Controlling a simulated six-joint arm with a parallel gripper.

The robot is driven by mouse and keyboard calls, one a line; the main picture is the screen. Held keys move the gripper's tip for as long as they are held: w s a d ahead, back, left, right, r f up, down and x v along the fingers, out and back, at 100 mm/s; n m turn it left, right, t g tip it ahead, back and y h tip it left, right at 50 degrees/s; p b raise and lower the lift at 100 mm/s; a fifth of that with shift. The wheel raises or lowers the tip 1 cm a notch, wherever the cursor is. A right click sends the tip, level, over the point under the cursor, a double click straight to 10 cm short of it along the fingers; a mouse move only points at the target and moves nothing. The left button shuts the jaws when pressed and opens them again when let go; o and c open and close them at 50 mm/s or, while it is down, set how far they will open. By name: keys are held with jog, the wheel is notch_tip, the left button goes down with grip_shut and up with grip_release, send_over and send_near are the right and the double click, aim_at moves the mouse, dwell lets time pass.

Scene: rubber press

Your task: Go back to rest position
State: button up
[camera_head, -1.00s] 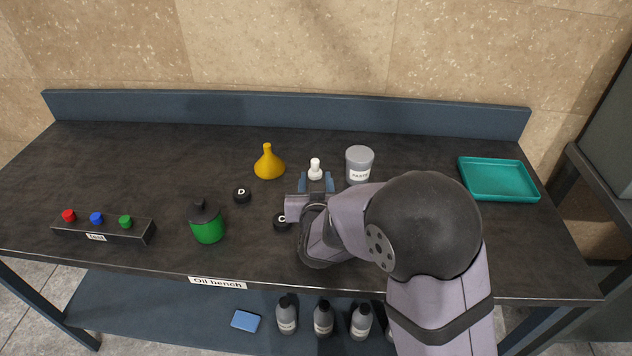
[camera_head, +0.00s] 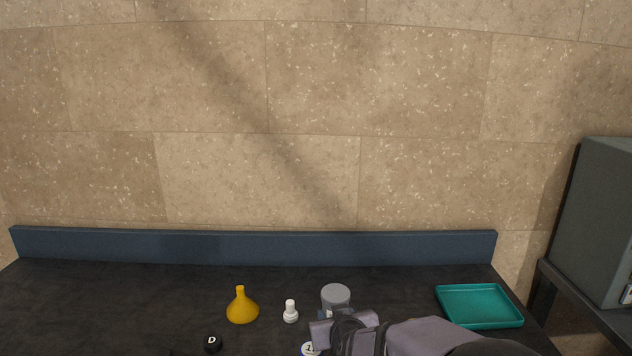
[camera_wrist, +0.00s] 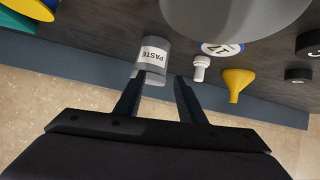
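My gripper (camera_wrist: 160,77) shows in the wrist view with its two dark blue fingers apart and nothing between them. A grey paste jar (camera_wrist: 153,55) is just beyond the left finger; I cannot tell whether they touch. In the head view the jar (camera_head: 336,294) stands behind my wrist, which hides its lower part. A small white bottle-shaped piece (camera_head: 290,312) stands alone on the bench left of my wrist. In the wrist view this white piece (camera_wrist: 200,68) is beyond the right fingertip, clear of it.
A yellow funnel (camera_head: 242,308) and a black D cap (camera_head: 213,343) are left on the bench. A teal tray (camera_head: 480,306) is at the right. A blue-rimmed white disc (camera_head: 310,349) is near my wrist. A large grey round shape (camera_wrist: 235,15) fills the wrist view's top. A back rail (camera_head: 250,247) borders the bench.

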jog(key=s+d+g, duration=0.1)
jog(key=d, duration=0.1)
jog(key=s+d+g, duration=0.1)
jog(key=s+d, duration=0.2)
jog(key=d, duration=0.2)
jog(key=shift+s+f+g+h+p, duration=0.25)
jog(key=shift+f+g+h+p, duration=0.05)
jog(key=shift+g+p, duration=0.1)
jog(key=shift+g, duration=0.8)
jog(key=s, duration=0.1)
jog(key=s+d, duration=0.1)
jog(key=s+d+f, duration=0.1)
jog(key=s, duration=0.1)
jog(key=shift+s+d+p, duration=0.1)
jog(key=shift+d+p, duration=0.05)
jog(key=shift+p, duration=0.2)
jog(key=s+f+m+g+p, duration=0.1)
jog(key=s+g+p, duration=0.1)
jog(key=s, duration=0.9)
jog(key=s+d+f+m+g+p, duration=0.1)
jog(key=s+g, duration=0.4)
jog(key=s, duration=0.7)
jog(key=shift+d+f+m+h+p, duration=0.3)
jog(key=shift+f+h+p, duration=0.1)
jog(key=shift+f+p, duration=0.2)
